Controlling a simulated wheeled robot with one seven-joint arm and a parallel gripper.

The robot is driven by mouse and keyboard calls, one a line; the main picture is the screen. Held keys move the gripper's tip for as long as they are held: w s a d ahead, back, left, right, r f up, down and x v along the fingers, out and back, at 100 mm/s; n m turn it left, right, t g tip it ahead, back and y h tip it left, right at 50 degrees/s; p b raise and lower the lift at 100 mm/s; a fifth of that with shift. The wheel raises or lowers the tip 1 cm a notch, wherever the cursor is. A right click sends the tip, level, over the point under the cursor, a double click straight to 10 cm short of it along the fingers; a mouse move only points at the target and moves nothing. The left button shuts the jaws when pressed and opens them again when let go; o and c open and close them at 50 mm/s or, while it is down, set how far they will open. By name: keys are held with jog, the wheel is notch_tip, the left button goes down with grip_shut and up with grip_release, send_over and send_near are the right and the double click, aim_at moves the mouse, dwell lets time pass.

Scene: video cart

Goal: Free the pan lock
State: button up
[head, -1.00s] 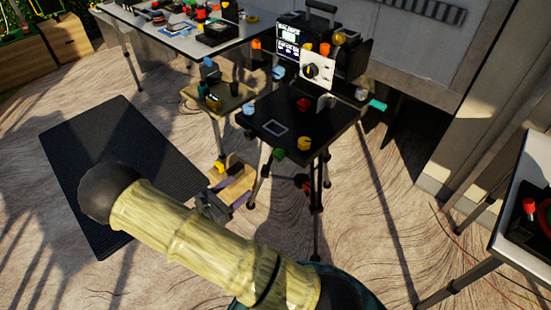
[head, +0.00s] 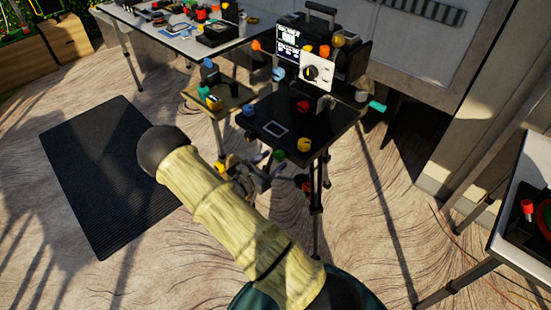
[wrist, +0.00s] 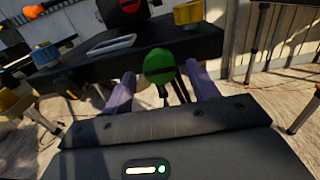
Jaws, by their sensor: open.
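A green knob (wrist: 160,65) sits at the near edge of the cart's black top (wrist: 75,68). No label shows which knob is the pan lock. My gripper (wrist: 160,80) is open, with its purple fingers on either side of the green knob. The knob appears near the fingertips; I cannot tell if either finger touches it. In the head view my gripper (head: 268,156) is just below the front edge of the black top, and the green knob is hard to make out there.
A yellow knob (head: 304,145), a red knob (head: 303,106) and a blue knob (head: 249,108) sit on the black top. A panel with a black dial (head: 312,72) stands behind. A small side table (head: 195,95) is left of the cart. A dark mat (head: 95,180) lies on the floor.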

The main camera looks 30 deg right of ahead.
jog(key=shift+x, duration=1.05)
jog(key=c, duration=1)
